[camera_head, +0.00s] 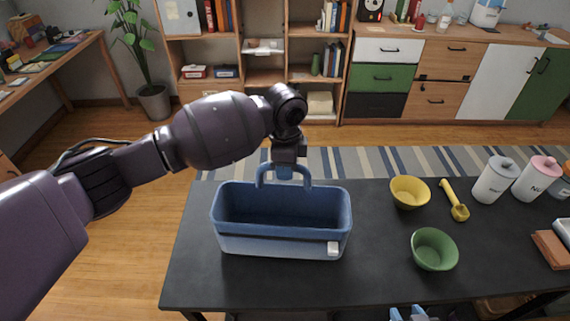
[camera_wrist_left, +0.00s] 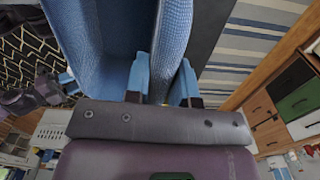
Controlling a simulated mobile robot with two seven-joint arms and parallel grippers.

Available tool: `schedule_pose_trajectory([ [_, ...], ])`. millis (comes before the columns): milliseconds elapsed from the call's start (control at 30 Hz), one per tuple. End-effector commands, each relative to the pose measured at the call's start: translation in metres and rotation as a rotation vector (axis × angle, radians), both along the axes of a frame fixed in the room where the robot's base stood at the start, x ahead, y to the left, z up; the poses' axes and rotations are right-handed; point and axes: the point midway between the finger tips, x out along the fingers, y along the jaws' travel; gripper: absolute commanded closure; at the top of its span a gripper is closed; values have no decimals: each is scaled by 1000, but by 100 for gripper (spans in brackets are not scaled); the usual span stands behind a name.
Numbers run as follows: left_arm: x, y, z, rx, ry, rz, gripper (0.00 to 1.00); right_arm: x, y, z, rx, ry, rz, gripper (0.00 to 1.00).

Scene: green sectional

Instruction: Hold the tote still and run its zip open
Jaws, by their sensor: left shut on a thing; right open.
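The blue tote (camera_head: 225,215) stands upright on the dark table, its hollow inside visible from above. A paler band runs along its lower front, with a white tab (camera_head: 333,248) at the right end. A looped handle (camera_head: 304,175) rises at its back. My left gripper (camera_head: 285,172) is at this handle, shut on it. In the left wrist view, its blue fingers (camera_wrist_left: 162,82) are on either side of a blue part of the tote (camera_wrist_left: 88,45). My right gripper (camera_head: 408,314) shows only its blue fingertips at the bottom edge, apart and empty, clear of the tote.
To the tote's right on the dark table (camera_head: 380,270) are a yellow bowl (camera_head: 409,193), a green bowl (camera_head: 434,250) and a yellow scoop (camera_head: 455,203). White canisters (camera_head: 492,181) stand further right, near a brown block (camera_head: 550,247). The table in front of the tote is clear.

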Motion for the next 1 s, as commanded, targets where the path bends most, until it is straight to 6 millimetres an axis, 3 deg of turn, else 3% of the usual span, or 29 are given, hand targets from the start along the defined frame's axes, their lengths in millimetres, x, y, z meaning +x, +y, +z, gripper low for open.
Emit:
schedule_pose_trajectory([
  [467, 0, 0, -12, 0, 0, 0, 100, -11, -2, -11, -1, 26, -5, 57],
  [1000, 0, 0, -15, 0, 0, 0, 100, 0, 0, -6, 0, 6, 0, 57],
])
